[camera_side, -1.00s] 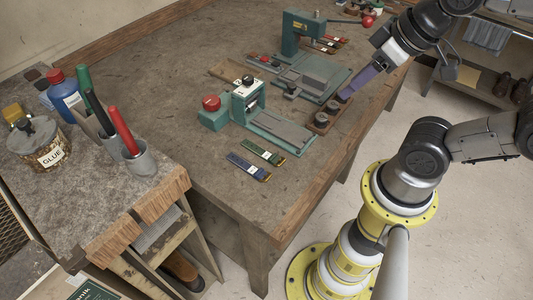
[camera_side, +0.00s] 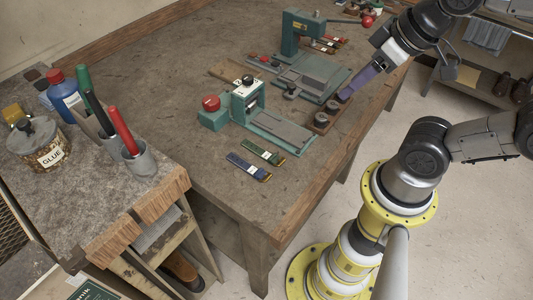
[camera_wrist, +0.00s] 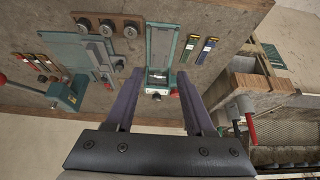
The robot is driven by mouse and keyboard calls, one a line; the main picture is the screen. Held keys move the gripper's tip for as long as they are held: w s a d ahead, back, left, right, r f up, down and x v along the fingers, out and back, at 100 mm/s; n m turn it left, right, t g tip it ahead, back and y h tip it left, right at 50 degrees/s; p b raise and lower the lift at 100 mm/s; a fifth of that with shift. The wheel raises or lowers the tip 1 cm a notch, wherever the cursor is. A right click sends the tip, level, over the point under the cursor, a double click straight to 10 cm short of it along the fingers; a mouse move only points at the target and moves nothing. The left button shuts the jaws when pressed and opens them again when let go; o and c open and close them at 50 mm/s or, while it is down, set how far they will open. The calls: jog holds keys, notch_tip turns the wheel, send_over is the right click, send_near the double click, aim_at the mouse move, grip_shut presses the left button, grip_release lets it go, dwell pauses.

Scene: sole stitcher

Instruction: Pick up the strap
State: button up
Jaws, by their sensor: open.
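Several straps lie flat on the workbench. A green strap (camera_side: 263,153) and a blue strap (camera_side: 249,167) lie side by side in front of the near green machine. In the wrist view, the green strap (camera_wrist: 189,48) and the blue strap (camera_wrist: 207,50) lie right of centre. Other straps (camera_side: 329,42) lie by the far green press; they show at the left in the wrist view (camera_wrist: 37,61). My gripper (camera_side: 345,95), with long purple fingers, is over the bench's right edge, apart from every strap.
The near machine (camera_side: 248,103) has a red knob and a flat plate. A green fixture (camera_side: 314,75) stands behind it. A wooden block with round pegs (camera_side: 322,121) sits near my fingertips. A side stand holds a glue jar (camera_side: 40,142) and tools. The bench's front left is clear.

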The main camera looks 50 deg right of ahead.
jog(key=g, duration=0.6)
send_over(279, 159)
jog(key=s, duration=0.1)
notch_tip(279, 159, down, 7)
jog(key=f, duration=0.7)
jog(key=shift+a+f, duration=0.2)
jog(key=shift+w+d+f, duration=0.1)
jog(key=shift+w+f, duration=0.05)
jog(key=shift+f, duration=0.8)
jog(key=shift+w+f, duration=0.2)
jog(key=shift+f, duration=0.7)
jog(key=shift+w+d+f, duration=0.1)
jog(key=shift+w+f, duration=0.05)
jog(key=shift+f, duration=0.8)
grip_shut()
